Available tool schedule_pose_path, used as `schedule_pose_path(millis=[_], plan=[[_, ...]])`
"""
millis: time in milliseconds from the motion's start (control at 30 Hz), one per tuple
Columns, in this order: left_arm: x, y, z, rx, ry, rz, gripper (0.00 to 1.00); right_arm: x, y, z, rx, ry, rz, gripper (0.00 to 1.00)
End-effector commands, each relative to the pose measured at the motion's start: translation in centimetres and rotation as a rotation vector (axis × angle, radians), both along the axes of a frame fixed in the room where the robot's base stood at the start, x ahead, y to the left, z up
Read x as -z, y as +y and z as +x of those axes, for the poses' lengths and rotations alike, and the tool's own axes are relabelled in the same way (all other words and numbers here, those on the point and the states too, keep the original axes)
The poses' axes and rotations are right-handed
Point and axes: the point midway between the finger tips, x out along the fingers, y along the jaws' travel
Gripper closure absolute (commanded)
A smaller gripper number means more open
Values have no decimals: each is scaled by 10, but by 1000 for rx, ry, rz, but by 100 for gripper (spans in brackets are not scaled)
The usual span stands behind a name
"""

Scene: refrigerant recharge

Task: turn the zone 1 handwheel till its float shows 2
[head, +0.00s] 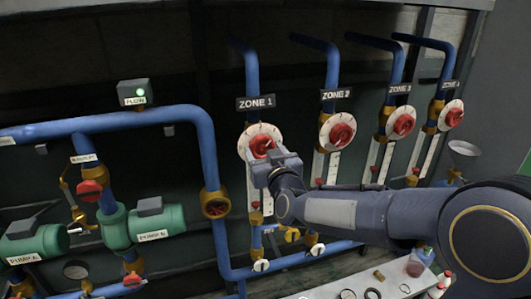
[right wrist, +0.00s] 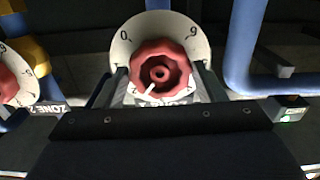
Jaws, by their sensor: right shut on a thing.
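The zone 1 handwheel (head: 262,144) is a red knob on a round white dial under the ZONE 1 sign (head: 256,103). My right gripper (head: 268,158) is shut on it from the front. In the right wrist view the red handwheel (right wrist: 160,68) sits between the two fingers, with a white pointer mark at its lower edge. The dial (right wrist: 122,48) shows 0 and 6; its lower numbers are partly hidden. The white float scale (head: 254,192) hangs below the wheel, partly behind my gripper. A small red float (head: 256,205) shows low on it; its reading is too small to tell. My left gripper is out of view.
Zone 2 (head: 338,131), zone 3 (head: 401,123) and another red handwheel (head: 453,117) stand to the right on similar blue pipes. Green pumps (head: 158,221) are at lower left. A bench (head: 330,293) with small parts lies at the bottom.

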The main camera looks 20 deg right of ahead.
Motion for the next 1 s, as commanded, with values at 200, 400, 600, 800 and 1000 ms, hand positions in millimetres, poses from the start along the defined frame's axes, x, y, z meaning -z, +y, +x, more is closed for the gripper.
schedule_pose_path(millis=[200, 400, 600, 800, 1000], plan=[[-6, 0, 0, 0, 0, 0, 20, 0, 0, 0, 0, -3, -78, 64], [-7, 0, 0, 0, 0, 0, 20, -1, 0, 0, 0, -4, -84, 64], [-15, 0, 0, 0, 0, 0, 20, -2, 0, 0, 0, -6, -180, 64], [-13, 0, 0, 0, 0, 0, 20, 0, 0, 0, 0, -7, -187, 64], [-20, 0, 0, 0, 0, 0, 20, -2, 0, 0, 0, -8, -249, 64]])
